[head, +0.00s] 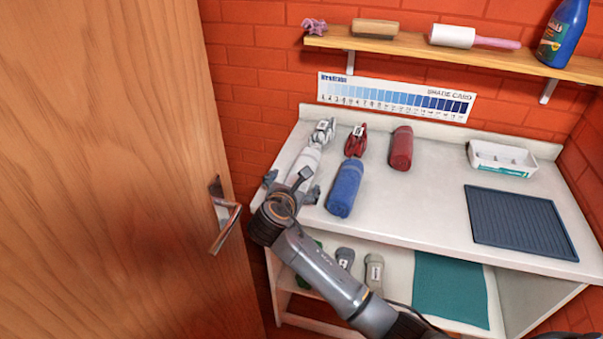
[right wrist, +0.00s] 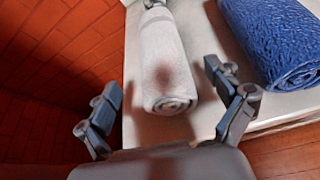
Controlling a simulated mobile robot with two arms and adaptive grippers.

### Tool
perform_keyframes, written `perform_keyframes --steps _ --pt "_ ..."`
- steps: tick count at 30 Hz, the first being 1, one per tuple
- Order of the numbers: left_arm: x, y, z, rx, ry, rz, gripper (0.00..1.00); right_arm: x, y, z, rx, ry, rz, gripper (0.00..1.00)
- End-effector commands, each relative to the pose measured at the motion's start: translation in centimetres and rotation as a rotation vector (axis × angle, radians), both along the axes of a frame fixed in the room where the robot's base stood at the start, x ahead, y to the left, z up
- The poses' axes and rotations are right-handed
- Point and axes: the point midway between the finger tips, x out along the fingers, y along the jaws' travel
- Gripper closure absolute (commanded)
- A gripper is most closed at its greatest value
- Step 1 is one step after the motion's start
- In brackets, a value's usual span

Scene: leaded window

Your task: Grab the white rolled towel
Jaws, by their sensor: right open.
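The white rolled towel (head: 308,161) lies near the left end of the white counter, partly hidden by my right gripper in the head view. In the right wrist view the white towel (right wrist: 164,55) lies lengthwise, its spiral end facing me. My right gripper (head: 291,186) is open and empty at the towel's near end. In the right wrist view its fingers (right wrist: 163,88) are spread to either side of the towel's near end; I cannot tell whether they touch it. My left gripper is not in view.
A blue rolled towel (head: 345,188) lies just right of the white one; a red rolled towel (head: 401,148) lies farther right. A red spray head (head: 356,140) is between them. A dark ribbed mat (head: 520,222) and white box (head: 502,158) are right. A wooden door (head: 110,170) stands left.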

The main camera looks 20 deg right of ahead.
Motion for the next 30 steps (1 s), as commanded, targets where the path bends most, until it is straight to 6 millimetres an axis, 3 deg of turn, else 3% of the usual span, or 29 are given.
perform_keyframes --steps 12,20,30 --pt "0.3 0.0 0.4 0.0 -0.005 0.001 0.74 3.9 -2.4 -2.0 0.0 0.001 -0.002 0.07" --pt "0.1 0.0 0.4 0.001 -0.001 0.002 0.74 4.1 -2.6 -2.2 0.002 0.0 0.001 0.07" --pt "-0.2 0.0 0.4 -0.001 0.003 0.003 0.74 4.1 -2.6 -2.2 0.001 0.0 0.0 0.68"
